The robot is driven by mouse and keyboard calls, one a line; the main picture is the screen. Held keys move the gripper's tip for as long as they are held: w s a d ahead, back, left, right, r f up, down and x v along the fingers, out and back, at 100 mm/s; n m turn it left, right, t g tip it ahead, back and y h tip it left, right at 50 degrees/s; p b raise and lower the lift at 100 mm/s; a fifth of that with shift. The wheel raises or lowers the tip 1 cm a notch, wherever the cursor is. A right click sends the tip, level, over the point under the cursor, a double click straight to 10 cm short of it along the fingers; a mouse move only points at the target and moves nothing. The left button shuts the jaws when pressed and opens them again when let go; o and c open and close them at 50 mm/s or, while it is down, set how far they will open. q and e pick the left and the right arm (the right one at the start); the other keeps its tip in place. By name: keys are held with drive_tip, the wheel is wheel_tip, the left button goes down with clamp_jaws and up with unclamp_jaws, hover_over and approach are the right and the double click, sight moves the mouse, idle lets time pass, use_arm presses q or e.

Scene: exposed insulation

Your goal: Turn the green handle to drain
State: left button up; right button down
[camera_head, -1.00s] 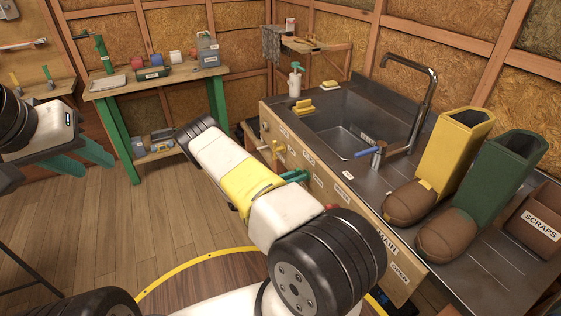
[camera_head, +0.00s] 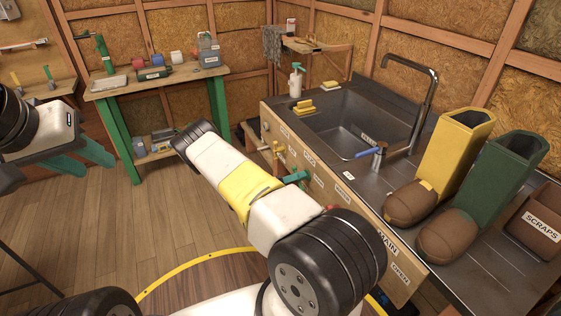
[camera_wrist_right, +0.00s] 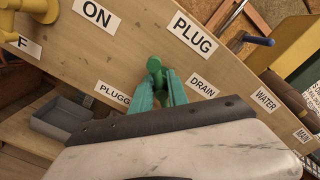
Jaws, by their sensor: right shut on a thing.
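The green handle (camera_wrist_right: 154,66) sticks out of the wooden panel below the PLUG label in the right wrist view, between the PLUGGED label (camera_wrist_right: 113,95) and the DRAIN label (camera_wrist_right: 203,85). My right gripper (camera_wrist_right: 158,88) has its green fingers closed around the handle, which partly hides between them. In the head view, only a bit of green shows by the sink panel, behind my right arm. My left gripper (camera_head: 82,158) is at the left of the head view, its two green fingers apart and empty, far from the panel.
A metal sink (camera_head: 350,125) with a blue-levered tap (camera_head: 372,153) sits above the panel. A yellow boot (camera_head: 450,150) and a green boot (camera_head: 500,175) stand on the counter. A yellow valve (camera_wrist_right: 8,20) is near the ON label. Open floor lies at left.

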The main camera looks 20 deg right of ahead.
drive_tip(key=n, duration=0.6)
drive_tip(key=shift+w+f, duration=0.15)
drive_tip(key=shift+f, duration=0.15)
drive_tip(key=shift+n, duration=0.4)
drive_tip(key=c, duration=1.4)
unclamp_jaws()
drive_tip(key=a, duration=0.8)
drive_tip(key=shift+s, duration=0.35)
